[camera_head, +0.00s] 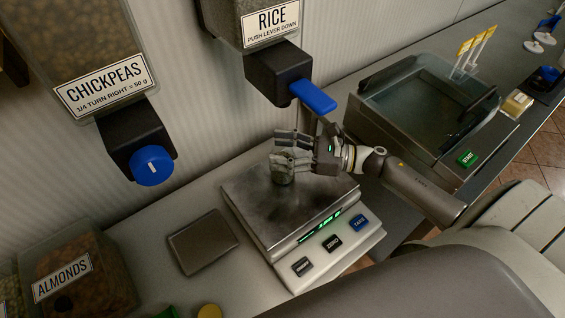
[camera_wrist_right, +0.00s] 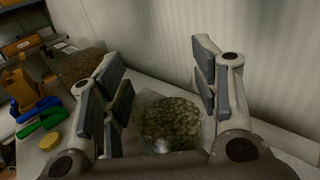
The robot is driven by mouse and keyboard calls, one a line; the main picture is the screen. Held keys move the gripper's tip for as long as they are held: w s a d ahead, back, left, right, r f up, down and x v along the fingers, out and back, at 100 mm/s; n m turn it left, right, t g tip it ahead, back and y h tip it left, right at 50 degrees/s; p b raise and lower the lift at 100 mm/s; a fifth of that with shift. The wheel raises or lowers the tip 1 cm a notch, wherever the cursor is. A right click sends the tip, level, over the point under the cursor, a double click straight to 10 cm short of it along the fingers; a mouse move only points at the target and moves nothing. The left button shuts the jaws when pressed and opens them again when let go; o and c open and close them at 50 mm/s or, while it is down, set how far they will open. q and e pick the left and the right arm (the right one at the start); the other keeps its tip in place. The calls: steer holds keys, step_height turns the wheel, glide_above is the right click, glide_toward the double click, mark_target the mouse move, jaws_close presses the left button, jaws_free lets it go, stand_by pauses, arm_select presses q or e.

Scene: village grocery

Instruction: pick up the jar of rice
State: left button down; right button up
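A small glass jar (camera_head: 281,177) stands on the steel plate of the scale (camera_head: 303,215), below the rice dispenser (camera_head: 274,72). In the right wrist view the jar (camera_wrist_right: 171,122) is full of pale greenish pieces; I cannot tell that they are rice. My right gripper (camera_head: 275,147) comes in from the right at the jar's upper part and partly hides it. In the wrist view its fingers (camera_wrist_right: 157,62) are wide apart, with the jar low between them and gaps on both sides. My left gripper is not in view.
The rice dispenser's blue lever (camera_head: 313,96) hangs close above my right gripper. A chickpeas dispenser (camera_head: 127,125) is on the wall at left. A grey flat plate (camera_head: 203,242) and an almonds bin (camera_head: 75,277) lie left of the scale. A glass-topped machine (camera_head: 420,105) stands at right.

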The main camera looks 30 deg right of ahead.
steer(key=shift+s, duration=0.1)
jaws_close()
steer(key=shift+f, duration=0.1)
